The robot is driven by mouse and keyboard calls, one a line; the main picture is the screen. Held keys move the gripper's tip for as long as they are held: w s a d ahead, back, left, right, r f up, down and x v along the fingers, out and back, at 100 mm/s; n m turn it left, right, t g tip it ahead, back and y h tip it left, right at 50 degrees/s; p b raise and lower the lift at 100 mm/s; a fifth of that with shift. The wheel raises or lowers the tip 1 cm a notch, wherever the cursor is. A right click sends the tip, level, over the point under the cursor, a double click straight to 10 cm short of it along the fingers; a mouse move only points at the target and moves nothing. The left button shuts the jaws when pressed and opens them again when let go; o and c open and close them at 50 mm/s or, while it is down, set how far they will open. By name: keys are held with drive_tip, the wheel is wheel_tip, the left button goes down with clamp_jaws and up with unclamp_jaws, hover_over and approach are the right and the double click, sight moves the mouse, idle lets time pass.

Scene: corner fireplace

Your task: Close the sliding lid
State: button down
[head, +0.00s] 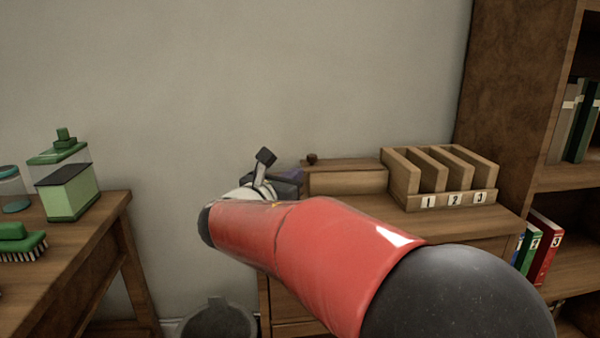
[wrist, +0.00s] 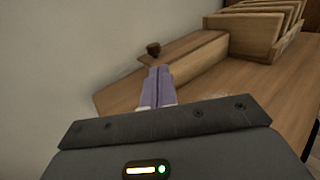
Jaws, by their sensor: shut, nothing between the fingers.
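A long wooden box (head: 346,182) stands on the cabinet against the wall. Its flat wooden lid (head: 350,166) has a small dark knob (head: 312,158) near the left end. In the wrist view the lid (wrist: 190,44) and knob (wrist: 153,49) lie just beyond my fingertips. My gripper (wrist: 158,70) is shut and empty, its purple fingers side by side, and they hide part of the box. In the head view my gripper (head: 290,175) is at the box's left end, partly behind my red arm. I cannot tell how far the lid is open, or whether the fingers touch it.
A wooden sorter (head: 440,178) with slots numbered 1, 2 and 3 stands right of the box. A bookcase (head: 510,100) rises at the right. A side table (head: 100,215) is at the left, with a dark bin (head: 218,322) on the floor between. The cabinet top (wrist: 250,85) before the box looks clear.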

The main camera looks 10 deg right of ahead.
sight(313, 170)
drive_tip(key=v, duration=0.6)
drive_tip(key=shift+s+a, duration=0.35)
drive_tip(key=shift+w+a+r, duration=0.1)
drive_tip(key=shift+w+a, duration=0.25)
drive_tip(key=shift+a, duration=0.15)
drive_tip(key=shift+w+d, duration=0.15)
drive_tip(key=shift+w, duration=0.2)
drive_tip(key=p+x, duration=0.1)
drive_tip(key=x, duration=1.2)
drive_tip(key=shift+d, duration=0.1)
drive_tip(key=shift+s+d, duration=0.1)
drive_tip(key=shift+d, duration=1.05)
